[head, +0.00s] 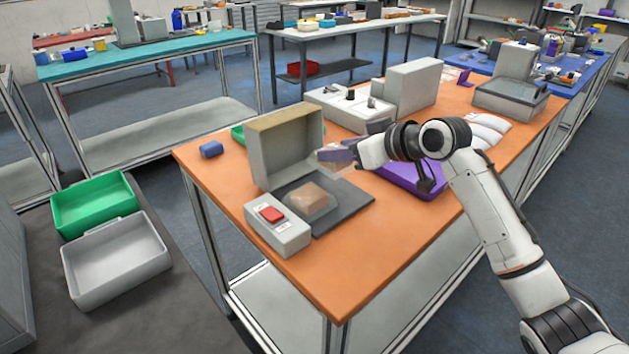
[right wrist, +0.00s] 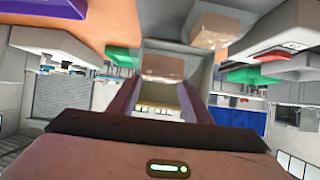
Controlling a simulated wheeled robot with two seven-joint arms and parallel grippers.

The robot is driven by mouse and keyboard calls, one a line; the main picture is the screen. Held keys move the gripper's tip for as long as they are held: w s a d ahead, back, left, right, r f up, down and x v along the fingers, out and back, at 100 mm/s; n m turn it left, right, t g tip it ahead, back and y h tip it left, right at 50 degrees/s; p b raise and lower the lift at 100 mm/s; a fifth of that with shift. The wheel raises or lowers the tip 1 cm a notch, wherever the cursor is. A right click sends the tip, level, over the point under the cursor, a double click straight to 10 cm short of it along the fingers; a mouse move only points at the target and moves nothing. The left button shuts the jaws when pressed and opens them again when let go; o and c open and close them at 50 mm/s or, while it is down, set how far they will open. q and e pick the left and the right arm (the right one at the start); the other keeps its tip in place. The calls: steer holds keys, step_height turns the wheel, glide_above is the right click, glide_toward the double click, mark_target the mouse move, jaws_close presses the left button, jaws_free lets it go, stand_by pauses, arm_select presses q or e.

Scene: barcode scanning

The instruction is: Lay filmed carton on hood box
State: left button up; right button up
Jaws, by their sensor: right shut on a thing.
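My right gripper (head: 343,152) is above the orange table, right of the hood box (head: 275,166). It is shut on a small, pale, film-like pack (head: 327,157), which I take to be the filmed carton. In the right wrist view a tan block (right wrist: 162,68) shows between the fingers (right wrist: 162,92). The hood box is grey with a tan top panel and stands on the table. The held pack is apart from that top. Another tan, shiny carton (head: 308,199) rests on a dark plate (head: 347,204) in front of the hood box. My left gripper is out of view.
A purple tray (head: 410,180) lies under my right forearm. A blue cylinder (head: 211,149) lies at the left edge. Green (head: 93,207) and grey bins (head: 117,262) stand left, off the table.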

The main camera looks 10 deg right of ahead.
step_height(320, 180, down, 3)
steer(key=shift+s+r, duration=0.15)
steer(key=shift+a+f, duration=0.1)
steer(key=shift+f, duration=2.05)
steer(key=shift+f, duration=0.15)
steer(key=o, duration=0.9)
steer(key=shift+o, duration=0.2)
steer(key=v, duration=1.2)
